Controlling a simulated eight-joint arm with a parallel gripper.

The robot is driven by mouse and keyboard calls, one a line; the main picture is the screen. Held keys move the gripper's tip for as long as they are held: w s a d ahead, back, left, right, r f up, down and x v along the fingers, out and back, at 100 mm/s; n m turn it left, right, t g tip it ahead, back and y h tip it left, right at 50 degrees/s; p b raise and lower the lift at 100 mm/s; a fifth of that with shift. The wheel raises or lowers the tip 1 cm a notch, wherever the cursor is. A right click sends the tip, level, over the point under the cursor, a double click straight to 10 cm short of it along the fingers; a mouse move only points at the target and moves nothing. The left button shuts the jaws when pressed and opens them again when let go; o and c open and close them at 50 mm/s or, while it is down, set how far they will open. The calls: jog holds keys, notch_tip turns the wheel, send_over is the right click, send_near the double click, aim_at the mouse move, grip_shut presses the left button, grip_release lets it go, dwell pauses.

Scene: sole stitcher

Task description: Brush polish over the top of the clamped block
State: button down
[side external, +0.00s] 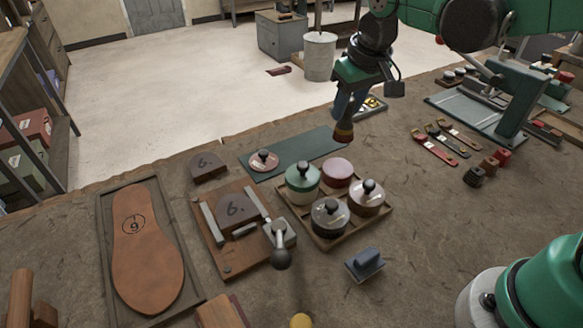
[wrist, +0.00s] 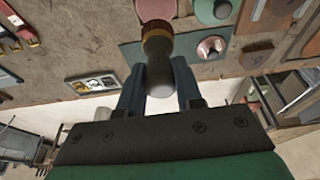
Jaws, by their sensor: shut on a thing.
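The clamped block (side external: 238,208), dark brown and marked 6, sits between metal bars on a wooden fixture (side external: 210,252) with a lever clamp (side external: 280,240). My gripper (side external: 350,103) is shut on the handle of a brush (side external: 344,130), which hangs bristles down, well right of and above the block. The wrist view shows the brush (wrist: 158,45) between the fingers. An open pot with a pink top surface (side external: 337,170) stands in a wooden tray (side external: 322,243), below the brush in the side view. A pink lid with a black knob (side external: 264,160) lies on the green mat (side external: 308,146).
A second block marked 6 (side external: 208,166) lies behind the fixture. A sole in a tray (side external: 145,250) is at left. A blue-grey tool (side external: 366,264) sits in front.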

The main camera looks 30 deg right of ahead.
notch_tip(320, 180, up, 3)
jog(key=s+d, duration=0.1)
jog(key=d, duration=0.1)
jog(key=w+a+f+n+y, duration=0.1)
jog(key=w+a+n, duration=0.3)
jog(key=a, duration=0.7)
jog(key=w+a+f+n+y, duration=0.15)
jog(key=a+n, duration=0.35)
jog(key=a, duration=0.7)
jog(key=shift+g, duration=0.4)
jog(key=shift+w+d+f, duration=0.1)
jog(key=shift+w+f, duration=0.1)
jog(key=shift+f, duration=1.65)
jog(key=shift+w+f, duration=0.2)
jog(key=shift+f, duration=1.65)
jog(key=shift+s+f, duration=0.3)
jog(key=shift+s, duration=3.15)
jog(key=shift+w, duration=3.5)
jog(key=shift+d, duration=0.4)
jog(key=shift+s+d, duration=0.1)
jog(key=shift+s, duration=3.45)
jog(key=shift+w, duration=3.5)
notch_tip(320, 180, up, 8)
